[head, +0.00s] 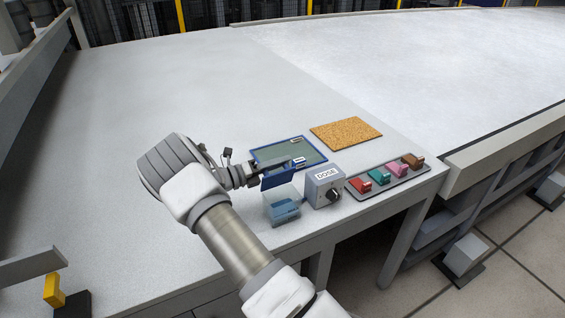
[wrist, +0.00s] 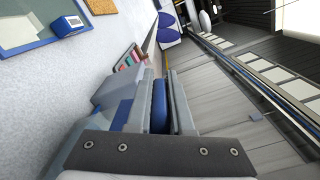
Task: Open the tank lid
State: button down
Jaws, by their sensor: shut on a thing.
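The tank (head: 281,211) is a clear box with blue contents near the table's front edge. The tank lid (head: 277,179) is a blue panel, steeply tilted above the tank's rear part. I cannot tell whether its lower edge touches the tank. My gripper (head: 287,163) is at the lid's upper edge, reaching in from the left. In the wrist view, my gripper (wrist: 160,88) is shut with a blue part of the lid (wrist: 159,106) between its two grey fingers. The fingers hide part of the lid.
The grey DOSE box (head: 322,188) with a black knob stands right of the tank. Further right is a tray (head: 388,184) of several coloured clips. A blue-framed mat (head: 313,157) and a cork mat (head: 346,134) lie behind. The table's left part is clear.

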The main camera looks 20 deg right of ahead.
jog(key=shift+w+n, duration=0.25)
jog(key=shift+n, duration=0.15)
jog(key=shift+f, duration=0.1)
jog(key=c, duration=0.8)
grip_release()
jog(key=shift+c, duration=0.2)
jog(key=shift+a, duration=0.1)
jog(key=a+b, duration=0.3)
jog(key=a, duration=1.4)
jog(key=shift+s+a+b, duration=0.15)
jog(key=shift+s+b, duration=0.15)
